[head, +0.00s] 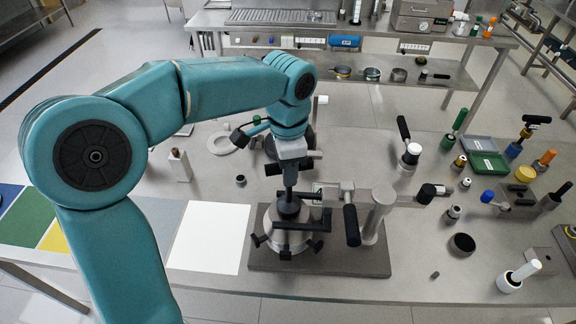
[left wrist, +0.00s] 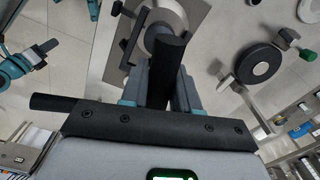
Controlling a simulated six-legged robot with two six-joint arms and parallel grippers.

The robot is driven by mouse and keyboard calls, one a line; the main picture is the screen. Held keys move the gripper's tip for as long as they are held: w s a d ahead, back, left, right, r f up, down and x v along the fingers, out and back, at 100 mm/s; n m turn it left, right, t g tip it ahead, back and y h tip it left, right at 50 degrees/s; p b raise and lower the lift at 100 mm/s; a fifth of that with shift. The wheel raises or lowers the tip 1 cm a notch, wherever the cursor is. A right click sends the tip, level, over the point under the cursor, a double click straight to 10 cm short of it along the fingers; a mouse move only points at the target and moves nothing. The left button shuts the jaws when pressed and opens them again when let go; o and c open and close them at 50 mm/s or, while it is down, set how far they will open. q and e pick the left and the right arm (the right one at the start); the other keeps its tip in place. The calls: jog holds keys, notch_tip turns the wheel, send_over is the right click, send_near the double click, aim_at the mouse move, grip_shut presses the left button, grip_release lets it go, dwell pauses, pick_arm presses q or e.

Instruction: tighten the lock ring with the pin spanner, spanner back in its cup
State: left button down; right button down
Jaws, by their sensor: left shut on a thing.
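The disc separator (head: 283,238) stands on a dark base plate (head: 330,262) near the table's front, with black knobs around its side and a black top. My left gripper (head: 289,182) is directly above it, pointing down. In the left wrist view, the left gripper (left wrist: 164,95) is shut on a black cylindrical handle (left wrist: 170,58), which I take for the pin spanner; its far end reaches toward the separator (left wrist: 165,14). I cannot tell whether its pins sit in the lock ring.
A pale column (head: 379,215) and a black-handled lever (head: 351,225) stand close right of the separator. A white mat (head: 208,238) lies to its left. A black-handled tool (head: 404,128) stands behind right. Several bottles and trays crowd the right side.

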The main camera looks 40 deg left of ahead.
pick_arm(q)
jog(key=m+p, duration=0.1)
jog(key=m, duration=0.1)
jog(key=shift+m, duration=0.3)
jog(key=m, duration=0.3)
jog(key=shift+f+p, duration=0.1)
jog(key=shift+p, duration=0.2)
jog(key=shift+f+m, duration=0.1)
jog(key=shift+m, duration=0.5)
jog(key=shift+m+p, duration=0.3)
jog(key=shift+m, duration=0.3)
jog(key=m+p, duration=0.1)
jog(key=m, duration=0.2)
jog(key=shift+f+m, duration=0.15)
jog(key=shift+m, duration=1.15)
